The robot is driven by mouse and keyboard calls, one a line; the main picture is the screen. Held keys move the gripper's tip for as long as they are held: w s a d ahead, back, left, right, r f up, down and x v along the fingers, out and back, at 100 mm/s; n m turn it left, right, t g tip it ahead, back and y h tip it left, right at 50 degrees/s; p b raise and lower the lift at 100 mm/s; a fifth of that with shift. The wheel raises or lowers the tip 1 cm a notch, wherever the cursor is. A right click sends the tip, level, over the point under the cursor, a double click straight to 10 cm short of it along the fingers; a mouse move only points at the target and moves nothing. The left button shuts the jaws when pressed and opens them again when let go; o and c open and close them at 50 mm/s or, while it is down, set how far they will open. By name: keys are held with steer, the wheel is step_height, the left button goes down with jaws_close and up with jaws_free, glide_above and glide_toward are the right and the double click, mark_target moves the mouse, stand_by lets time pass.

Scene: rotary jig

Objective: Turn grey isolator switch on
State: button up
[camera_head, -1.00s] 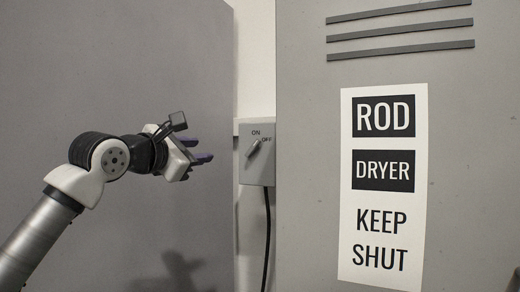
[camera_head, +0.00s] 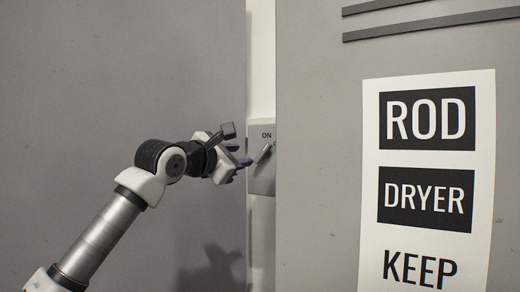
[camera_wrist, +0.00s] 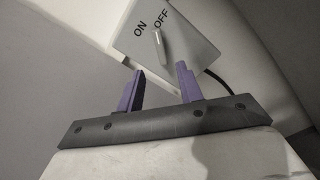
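The grey isolator switch (camera_head: 261,180) is a small box on the pale strip between two grey cabinets. Its lever (camera_head: 263,153) is tilted to the upper right. In the wrist view the lever (camera_wrist: 161,45) has its upper end by the OFF mark, and the ON mark lies to its left. My gripper (camera_head: 239,155) is just left of the box. In the wrist view my gripper (camera_wrist: 160,68) has its two purple fingers apart, with nothing between them. The lever appears just beyond the fingertips, roughly in line with the gap. The right part of the box is hidden by the cabinet edge in the head view.
The right cabinet (camera_head: 318,160) stands close beside the switch and carries a ROD DRYER sign (camera_head: 428,165). A plain grey panel (camera_head: 100,70) fills the left. A dark cable (camera_wrist: 217,80) shows below the box in the wrist view.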

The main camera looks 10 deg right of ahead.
mark_target(261, 154)
steer(key=p+x, duration=0.3)
steer(key=x, duration=0.6)
steer(key=shift+p, duration=0.4)
steer(key=shift+w+d+f, duration=0.1)
steer(key=shift+w+d, duration=0.2)
steer(key=shift+c, duration=0.3)
jaws_close()
